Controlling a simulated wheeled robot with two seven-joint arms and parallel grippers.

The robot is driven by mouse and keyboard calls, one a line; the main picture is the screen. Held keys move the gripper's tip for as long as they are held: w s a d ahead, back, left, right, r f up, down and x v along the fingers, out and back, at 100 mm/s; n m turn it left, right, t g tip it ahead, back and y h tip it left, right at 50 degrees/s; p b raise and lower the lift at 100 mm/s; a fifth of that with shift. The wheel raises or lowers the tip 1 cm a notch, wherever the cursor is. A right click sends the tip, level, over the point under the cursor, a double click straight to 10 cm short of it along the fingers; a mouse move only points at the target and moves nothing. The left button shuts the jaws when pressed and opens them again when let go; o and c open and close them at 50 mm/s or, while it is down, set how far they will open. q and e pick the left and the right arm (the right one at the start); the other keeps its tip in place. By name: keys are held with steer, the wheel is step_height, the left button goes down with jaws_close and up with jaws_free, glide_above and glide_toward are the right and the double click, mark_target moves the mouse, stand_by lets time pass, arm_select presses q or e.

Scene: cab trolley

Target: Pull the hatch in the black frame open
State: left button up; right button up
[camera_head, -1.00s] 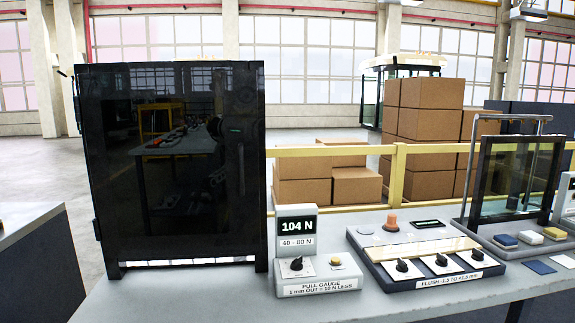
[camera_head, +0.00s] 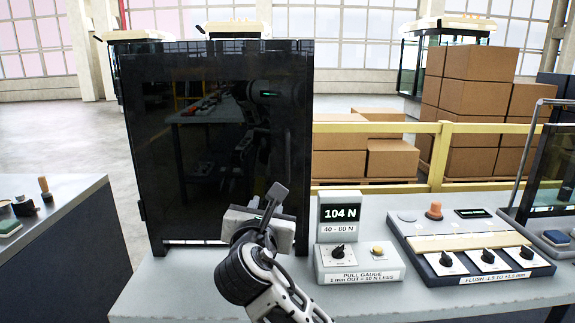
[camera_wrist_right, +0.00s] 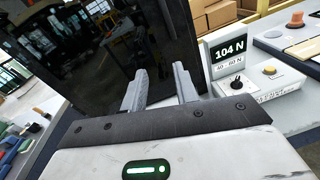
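The hatch (camera_head: 205,150) is a dark, glossy pane in an upright black frame (camera_head: 302,75) on the grey bench. It looks shut, and it mirrors the room and my arm. A slim dark upright bar, apparently the handle (camera_head: 288,165), shows near its right edge. My right gripper (camera_head: 268,197) is in front of the lower right part of the hatch. In the right wrist view my right gripper (camera_wrist_right: 159,86) has its two fingers apart, with nothing held between them. The hatch (camera_wrist_right: 110,65) fills the area beyond the fingers. My left gripper is not in view.
The pull gauge (camera_head: 345,240), reading 104 N, stands close right of the frame. A flush-gauge panel with knobs (camera_head: 470,245) lies further right. A side bench (camera_head: 60,230) with small tools is at left. Cardboard boxes (camera_head: 470,100) stand behind a yellow rail (camera_head: 440,155).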

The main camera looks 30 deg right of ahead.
mark_target(287, 158)
step_height(287, 158, up, 5)
steer(key=d+h, duration=0.2)
steer(key=shift+n+g, duration=0.3)
steer(key=shift+n, duration=0.1)
steer(key=x, duration=0.5)
steer(key=p+x, duration=0.1)
steer(key=x, duration=0.9)
steer(key=shift+w+f, duration=0.2)
steer(key=shift+f, duration=0.1)
jaws_close()
